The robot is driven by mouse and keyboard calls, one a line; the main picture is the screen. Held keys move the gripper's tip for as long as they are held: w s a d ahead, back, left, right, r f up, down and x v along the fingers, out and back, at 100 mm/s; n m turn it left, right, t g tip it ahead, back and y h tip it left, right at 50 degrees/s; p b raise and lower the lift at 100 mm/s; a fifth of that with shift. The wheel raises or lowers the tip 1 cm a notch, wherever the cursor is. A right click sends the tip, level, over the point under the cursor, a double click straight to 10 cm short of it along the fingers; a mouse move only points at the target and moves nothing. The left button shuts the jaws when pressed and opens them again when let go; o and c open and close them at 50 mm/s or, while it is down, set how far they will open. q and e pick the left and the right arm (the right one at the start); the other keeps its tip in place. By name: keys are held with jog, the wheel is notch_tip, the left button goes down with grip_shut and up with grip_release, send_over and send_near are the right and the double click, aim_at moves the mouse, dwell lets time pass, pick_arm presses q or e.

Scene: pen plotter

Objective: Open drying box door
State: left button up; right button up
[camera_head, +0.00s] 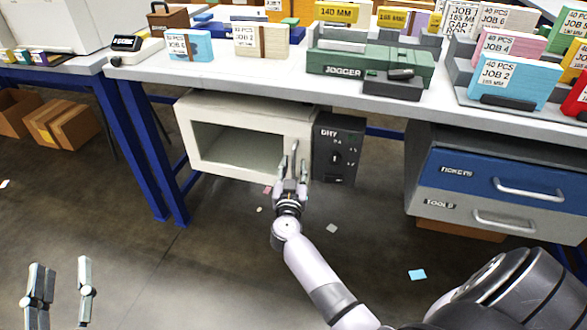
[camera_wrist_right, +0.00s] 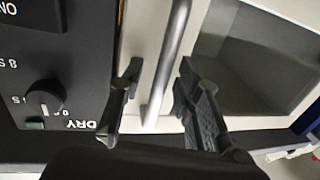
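The cream drying box (camera_head: 255,107) sits under the workbench, with a dark control panel (camera_head: 338,150) marked DRY at its right. Its door (camera_head: 190,148) has a wide window and looks closed. The vertical silver door handle (camera_wrist_right: 165,65) is near the door's panel-side edge. My right gripper (camera_head: 291,172) is in front of this edge; in the right wrist view its fingers (camera_wrist_right: 160,78) are spread with the handle between them, and gaps show on both sides. My left gripper (camera_head: 61,280) is open and empty at lower left, far from the box.
The workbench top (camera_head: 220,72) above holds job card boxes and a green jogger (camera_head: 370,65). A drawer unit (camera_head: 495,185) hangs at the right. A blue table leg (camera_head: 150,150) stands left of the box. The floor in front is clear apart from scraps.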

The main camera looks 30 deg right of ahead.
jog(key=shift+c, duration=0.2)
grip_shut()
dwell(0.6)
